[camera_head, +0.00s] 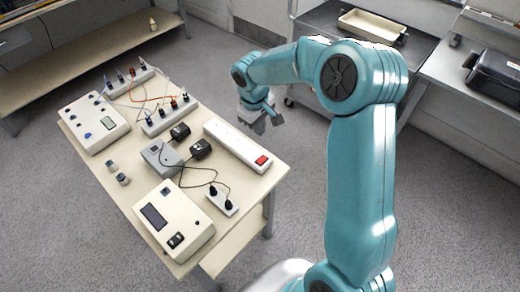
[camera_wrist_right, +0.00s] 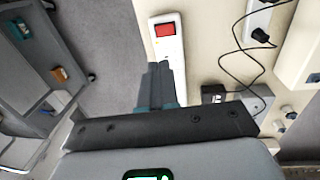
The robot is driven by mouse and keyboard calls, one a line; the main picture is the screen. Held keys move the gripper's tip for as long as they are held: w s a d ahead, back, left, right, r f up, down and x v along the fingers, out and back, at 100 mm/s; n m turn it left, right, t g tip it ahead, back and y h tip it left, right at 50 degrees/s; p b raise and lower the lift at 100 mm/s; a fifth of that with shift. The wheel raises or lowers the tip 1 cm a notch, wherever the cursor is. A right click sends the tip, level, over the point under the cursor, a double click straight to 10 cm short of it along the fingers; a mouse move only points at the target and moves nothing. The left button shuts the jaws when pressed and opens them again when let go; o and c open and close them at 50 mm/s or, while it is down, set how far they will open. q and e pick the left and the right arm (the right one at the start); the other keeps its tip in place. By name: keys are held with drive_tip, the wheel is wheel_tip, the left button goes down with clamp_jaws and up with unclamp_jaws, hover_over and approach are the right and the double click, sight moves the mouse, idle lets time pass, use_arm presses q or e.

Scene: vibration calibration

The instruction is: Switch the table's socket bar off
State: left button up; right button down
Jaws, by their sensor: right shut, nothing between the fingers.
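The white socket bar (camera_head: 232,143) lies near the right edge of the table (camera_head: 251,197). Its red rocker switch (camera_head: 262,160) is at the end nearer to me. My right gripper (camera_head: 266,126) is shut and empty, in the air beyond the bar's right side in the head view. In the right wrist view, the shut fingertips (camera_wrist_right: 160,68) lie over the picture of the bar (camera_wrist_right: 171,49), just below the red switch (camera_wrist_right: 165,29). The fingers hide part of the bar there. I cannot tell the switch's position. My left gripper is not in view.
A grey box (camera_head: 160,157) with black plugs and cables lies left of the bar. A small white block (camera_head: 220,203) with black plugs and a white meter box (camera_head: 172,221) stand nearer to me. A dark cart (camera_head: 335,30) stands behind.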

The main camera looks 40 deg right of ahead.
drive_tip(key=p, duration=0.2)
approach(264, 158)
drive_tip(key=f, duration=0.5)
drive_tip(key=shift+d+f, duration=0.25)
drive_tip(key=shift+d, duration=0.05)
drive_tip(key=shift+w+d+f, duration=0.15)
drive_tip(key=shift+w+f, duration=0.1)
drive_tip(key=shift+f, duration=0.45)
drive_tip(key=shift+s+r, duration=0.1)
drive_tip(key=shift+s, duration=0.05)
